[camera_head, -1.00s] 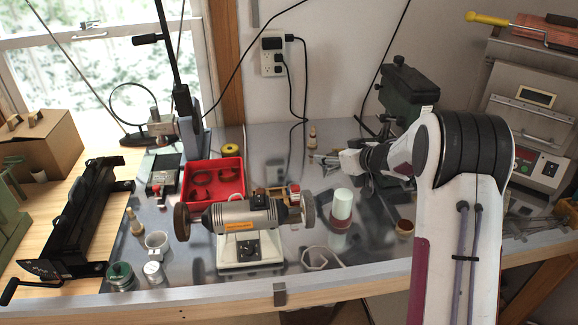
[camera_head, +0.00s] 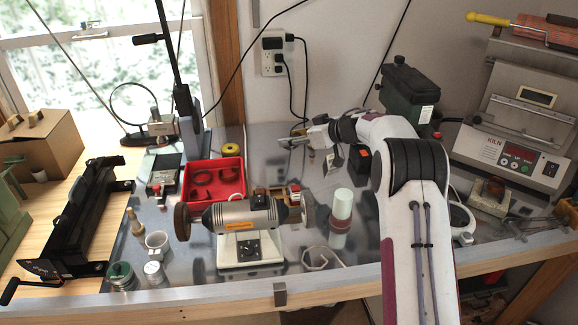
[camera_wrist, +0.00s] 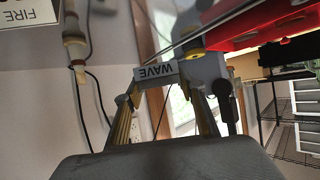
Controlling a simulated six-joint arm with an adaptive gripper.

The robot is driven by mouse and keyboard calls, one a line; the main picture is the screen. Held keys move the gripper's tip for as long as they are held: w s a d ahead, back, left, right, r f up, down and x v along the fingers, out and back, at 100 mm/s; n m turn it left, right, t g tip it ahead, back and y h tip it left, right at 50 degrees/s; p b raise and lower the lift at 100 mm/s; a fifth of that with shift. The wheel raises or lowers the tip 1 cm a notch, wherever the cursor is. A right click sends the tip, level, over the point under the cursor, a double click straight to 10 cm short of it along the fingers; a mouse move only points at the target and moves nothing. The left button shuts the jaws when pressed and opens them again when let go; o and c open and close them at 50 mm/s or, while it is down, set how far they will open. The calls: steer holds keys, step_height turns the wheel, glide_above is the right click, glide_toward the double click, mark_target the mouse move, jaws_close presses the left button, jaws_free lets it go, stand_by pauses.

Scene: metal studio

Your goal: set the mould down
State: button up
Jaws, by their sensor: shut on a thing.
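In the wrist view the mould seems to be the small grey block (camera_wrist: 200,70) with a white label reading WAVE, held between my two fingers. My gripper (camera_head: 294,141) is shut on it, above the back of the bench near the wall. In the head view the held piece is small, grey and hard to tell from the fingertips. I cannot tell whether its underside touches the bench.
A red tray (camera_head: 190,177) with dark rings stands left of my gripper. A polishing motor (camera_head: 240,215) and a pale green-and-white bottle (camera_head: 341,208) are in front. A kiln (camera_head: 505,150) is at right. A black-and-red device (camera_head: 359,160) stands close to my arm.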

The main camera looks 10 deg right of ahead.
steer(key=shift+w+a+r+n, duration=0.3)
steer(key=shift+w+a+r, duration=0.1)
steer(key=shift+r, duration=0.25)
steer(key=shift+a+r, duration=0.1)
steer(key=shift+r, duration=0.7)
steer(key=shift+s+a+f, duration=0.1)
steer(key=shift+s+f, duration=0.05)
steer(key=shift+s, duration=0.05)
glide_above(289, 165)
steer(key=shift+s+f, duration=0.1)
steer(key=shift+f, duration=3.05)
steer(key=shift+f, duration=1.85)
steer(key=shift+f, duration=0.15)
